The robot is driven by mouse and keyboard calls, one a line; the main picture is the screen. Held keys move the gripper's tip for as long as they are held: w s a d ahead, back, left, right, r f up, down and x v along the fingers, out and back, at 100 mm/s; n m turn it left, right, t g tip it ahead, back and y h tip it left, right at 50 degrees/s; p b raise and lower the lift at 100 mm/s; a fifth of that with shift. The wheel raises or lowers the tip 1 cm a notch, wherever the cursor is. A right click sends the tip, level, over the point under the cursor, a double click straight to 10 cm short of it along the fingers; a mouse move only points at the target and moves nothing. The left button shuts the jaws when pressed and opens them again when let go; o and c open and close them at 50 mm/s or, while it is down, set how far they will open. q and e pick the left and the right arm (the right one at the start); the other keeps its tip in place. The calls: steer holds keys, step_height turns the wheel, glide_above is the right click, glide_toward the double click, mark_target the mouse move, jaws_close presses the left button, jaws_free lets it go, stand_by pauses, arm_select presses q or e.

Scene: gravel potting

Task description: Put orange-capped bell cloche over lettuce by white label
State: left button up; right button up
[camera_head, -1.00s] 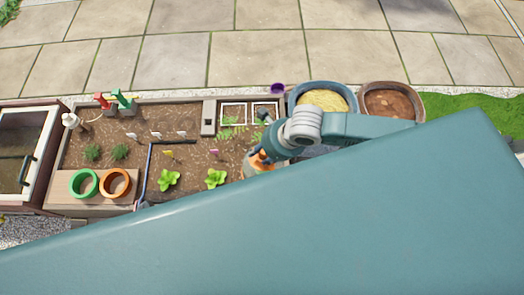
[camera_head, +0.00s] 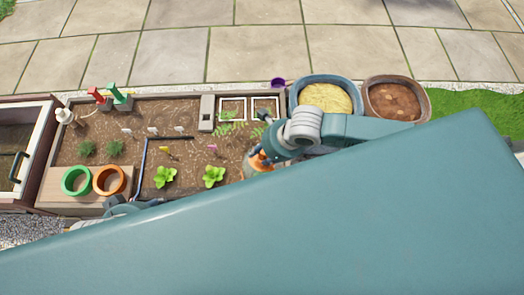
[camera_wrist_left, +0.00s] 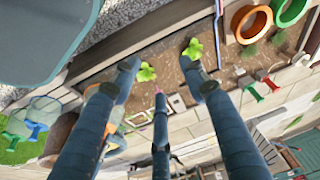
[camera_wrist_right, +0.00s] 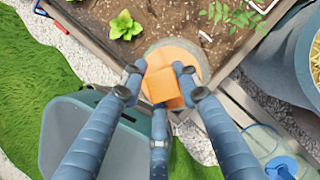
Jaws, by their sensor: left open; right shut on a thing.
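My right gripper (camera_head: 258,158) is shut on the orange-capped bell cloche (camera_head: 261,167) at the right end of the soil bed. In the right wrist view its fingers close round the orange cap (camera_wrist_right: 165,86), with a pale round body below. A white label (camera_wrist_right: 206,37) stands just beyond it. I cannot tell whether a lettuce is under the cloche or whether it rests on soil. Two lettuces show, one left (camera_head: 164,178) by a yellow label (camera_head: 163,150) and one right (camera_head: 213,177) by a pink label (camera_head: 212,148). My left gripper (camera_wrist_left: 160,68) is open and empty.
A green ring (camera_head: 75,181) and an orange ring (camera_head: 109,181) stand on the board at the left. A blue-rimmed tub (camera_head: 325,97) and a brown tub (camera_head: 396,99) stand at back right. Another cloche with a blue cap (camera_wrist_right: 285,168) is near the bed's corner.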

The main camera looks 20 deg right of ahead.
mark_target(265, 158)
steer(key=shift+f, duration=0.8)
steer(key=shift+w+f+b, duration=0.1)
steer(key=shift+f+b, duration=0.1)
steer(key=shift+b, duration=0.1)
steer(key=shift+f+b, duration=0.45)
steer(key=shift+f, duration=0.45)
arm_select(q)
steer(key=w+d+r+t+h, duration=0.1)
steer(key=w+t, duration=0.3)
steer(key=w, duration=0.5)
steer(key=shift+d+r, duration=0.6)
steer(key=shift+d, duration=0.25)
arm_select(e)
steer(key=shift+f, duration=0.2)
arm_select(q)
steer(key=shift+w+d+r, duration=0.1)
steer(key=shift+w+r, duration=0.15)
steer(key=shift+w, duration=0.05)
arm_select(e)
steer(key=shift+f, duration=0.25)
steer(key=o, duration=1)
arm_select(q)
steer(key=shift+w+r+t, duration=0.1)
steer(key=shift+t, duration=0.2)
